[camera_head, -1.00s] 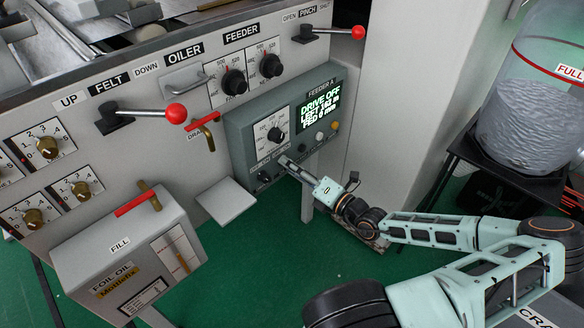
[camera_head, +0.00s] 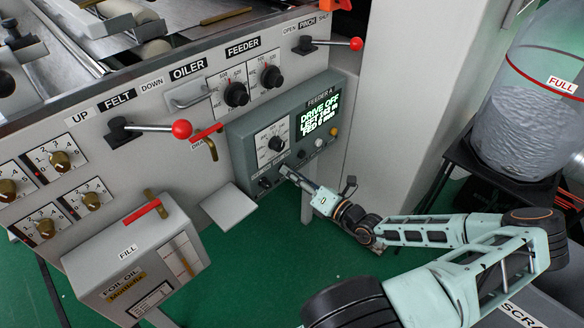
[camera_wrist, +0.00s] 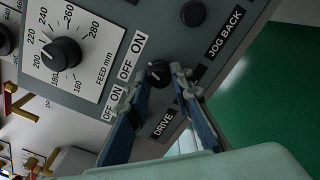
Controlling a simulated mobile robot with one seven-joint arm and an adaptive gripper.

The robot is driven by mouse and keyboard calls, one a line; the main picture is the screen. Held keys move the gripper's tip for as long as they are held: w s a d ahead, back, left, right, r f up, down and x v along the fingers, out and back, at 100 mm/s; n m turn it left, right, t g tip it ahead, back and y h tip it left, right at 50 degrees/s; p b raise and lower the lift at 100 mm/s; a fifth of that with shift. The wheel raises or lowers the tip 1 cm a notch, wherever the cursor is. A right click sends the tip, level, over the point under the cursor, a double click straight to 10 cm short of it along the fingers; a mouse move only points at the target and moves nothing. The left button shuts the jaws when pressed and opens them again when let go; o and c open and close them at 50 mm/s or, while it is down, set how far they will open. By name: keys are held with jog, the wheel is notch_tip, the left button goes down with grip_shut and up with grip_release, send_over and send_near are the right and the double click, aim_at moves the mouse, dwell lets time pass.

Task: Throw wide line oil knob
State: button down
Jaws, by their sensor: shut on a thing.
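My gripper (camera_head: 286,172) is at the lower edge of the grey feeder box (camera_head: 240,152). In the wrist view my gripper (camera_wrist: 160,78) is shut on a small black knob (camera_wrist: 157,72) beside OFF and ON labels, with the word DRIVE close by. No label reading line oil is legible. Several brass knobs on numbered dials sit at the left of the head view: an upper one (camera_head: 60,161), a lower one (camera_head: 91,201) and one at the left edge (camera_head: 7,190). Their names are too small to read.
The feeder screen (camera_head: 318,116) reads DRIVE OFF. The foil oil box (camera_head: 113,268) with a red FILL handle (camera_head: 141,212) stands at lower left. A red-knobbed felt lever (camera_head: 150,128) sticks out above. Green floor (camera_head: 250,265) is open below. A clear tank (camera_head: 535,105) stands right.

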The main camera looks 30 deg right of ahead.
jog(key=n+p, duration=0.7)
jog(key=n, duration=0.2)
jog(key=shift+r+p, duration=0.1)
jog(key=shift+p, duration=0.3)
jog(key=shift+n, duration=0.3)
jog(key=c, duration=1.7)
grip_release()
jog(key=v, duration=1.2)
